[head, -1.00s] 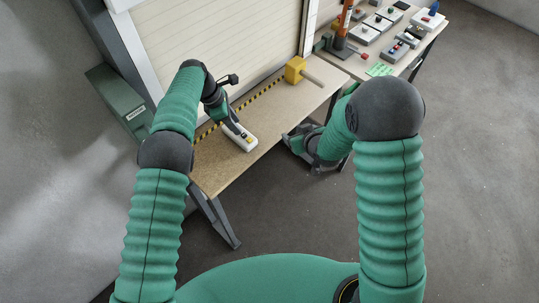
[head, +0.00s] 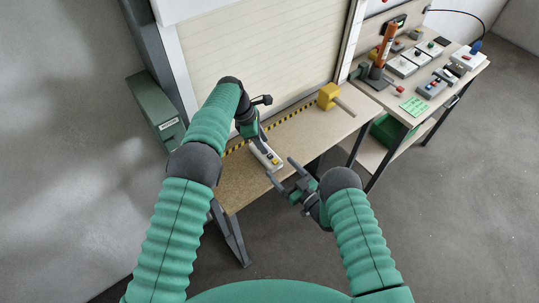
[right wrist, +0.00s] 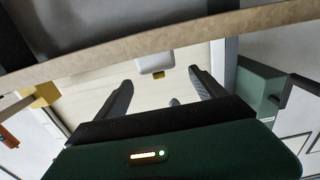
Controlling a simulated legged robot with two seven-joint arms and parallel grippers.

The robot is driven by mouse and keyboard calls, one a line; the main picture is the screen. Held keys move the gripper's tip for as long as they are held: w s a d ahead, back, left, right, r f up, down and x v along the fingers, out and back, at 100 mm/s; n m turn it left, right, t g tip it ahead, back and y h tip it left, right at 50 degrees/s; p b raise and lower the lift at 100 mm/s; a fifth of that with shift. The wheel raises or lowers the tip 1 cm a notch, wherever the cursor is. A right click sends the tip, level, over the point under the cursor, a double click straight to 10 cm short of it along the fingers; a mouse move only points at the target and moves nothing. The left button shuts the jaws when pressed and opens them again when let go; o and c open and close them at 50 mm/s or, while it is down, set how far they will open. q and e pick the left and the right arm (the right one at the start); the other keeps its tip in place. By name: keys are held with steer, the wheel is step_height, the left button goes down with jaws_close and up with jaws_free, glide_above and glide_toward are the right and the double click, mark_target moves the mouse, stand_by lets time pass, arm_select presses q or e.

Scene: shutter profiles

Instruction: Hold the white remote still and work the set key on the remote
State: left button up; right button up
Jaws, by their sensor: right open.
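The white remote (head: 266,156) is on the narrow bench near its front edge, with a small dark part and a yellow key on top. In the right wrist view the remote (right wrist: 155,63) shows with its yellow key (right wrist: 159,75). My left gripper (head: 259,145) is down at the remote's far end; its fingers are too hidden to tell whether they are closed on it. My right gripper (head: 281,168) is open and empty, just in front of the remote, its fingers pointing toward it. No label on the key can be read.
The bench (head: 237,192) carries a striped tape and a yellow block with a rod (head: 328,96). A pale shutter (head: 260,50) stands behind it. A second table at right holds an orange tool (head: 386,45), several control boxes and a green card (head: 413,106). A green box (head: 155,110) is at left.

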mark_target(269, 154)
steer(key=x, duration=1)
steer(key=shift+w+d, duration=0.1)
steer(key=shift+d, duration=0.15)
steer(key=shift+w+a, duration=0.15)
steer(key=shift+a, duration=0.1)
arm_select(q)
steer(key=shift+d, duration=0.15)
steer(key=shift+s+r, duration=0.1)
arm_select(e)
steer(key=shift+c, duration=0.3)
steer(key=c, duration=1.4)
arm_select(q)
steer(key=shift+c, duration=0.5)
arm_select(e)
steer(key=shift+c, duration=0.9)
arm_select(q)
jaws_close()
